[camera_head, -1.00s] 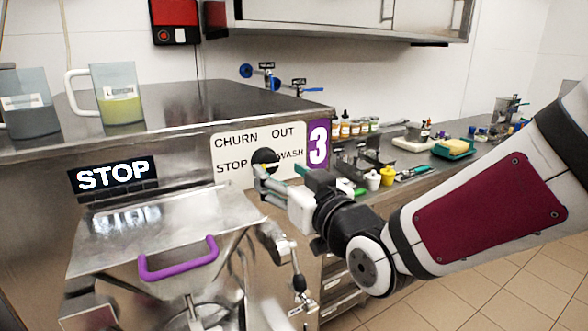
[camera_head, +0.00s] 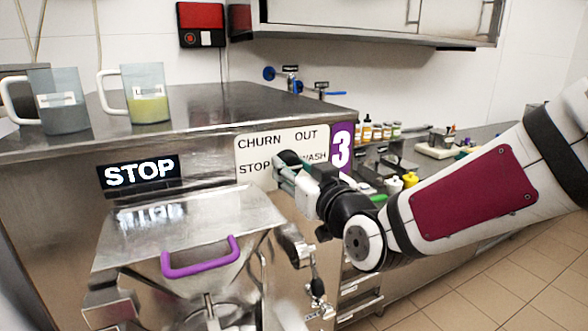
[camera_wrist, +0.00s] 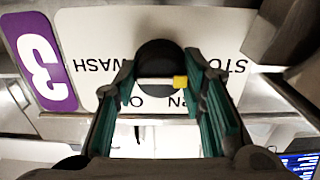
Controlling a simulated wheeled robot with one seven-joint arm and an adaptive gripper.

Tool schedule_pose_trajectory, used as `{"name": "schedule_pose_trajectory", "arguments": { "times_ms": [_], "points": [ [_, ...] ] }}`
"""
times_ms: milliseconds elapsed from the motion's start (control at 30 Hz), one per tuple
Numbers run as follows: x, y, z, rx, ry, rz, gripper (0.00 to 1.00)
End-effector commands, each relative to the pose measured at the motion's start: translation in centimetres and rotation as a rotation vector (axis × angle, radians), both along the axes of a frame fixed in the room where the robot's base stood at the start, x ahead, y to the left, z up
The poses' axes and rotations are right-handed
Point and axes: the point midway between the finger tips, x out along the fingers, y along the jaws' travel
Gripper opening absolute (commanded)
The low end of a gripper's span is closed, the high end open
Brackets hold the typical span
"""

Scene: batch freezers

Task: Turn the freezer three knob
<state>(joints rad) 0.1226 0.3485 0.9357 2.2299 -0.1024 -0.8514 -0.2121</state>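The freezer three knob (camera_head: 288,157) is a round black dial on a white label plate (camera_head: 262,142) marked CHURN, OUT, STOP and WASH, beside a purple "3" sign (camera_head: 341,149). In the wrist view, upside down, the knob (camera_wrist: 160,58) has a pale bar with a yellow end on the STOP side. My gripper (camera_head: 282,173) is right in front of the knob and partly hides it. In the wrist view its green-padded fingers (camera_wrist: 160,72) are apart, one on each side of the knob. I cannot tell whether they touch it. The freezer's display (camera_head: 139,174) reads STOP.
Below the display is a metal lid with a purple handle (camera_head: 201,258). Two jugs, one grey (camera_head: 62,110) and one yellow-green (camera_head: 148,108), stand on the freezer top. Bottles (camera_head: 380,131) and small items crowd the counter behind my arm.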

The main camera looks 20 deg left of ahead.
Motion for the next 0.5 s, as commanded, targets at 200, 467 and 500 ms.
{"name": "schedule_pose_trajectory", "arguments": {
  "times_ms": [200, 467, 500],
  "points": [
    [-0.08, 0.06, 0.03, 0.010, 0.012, 0.002, 0.10],
    [-0.12, 0.05, 0.11, 0.086, 0.101, 0.001, 0.09],
    [-0.13, 0.05, 0.10, 0.105, 0.124, 0.002, 0.09]
  ]
}}
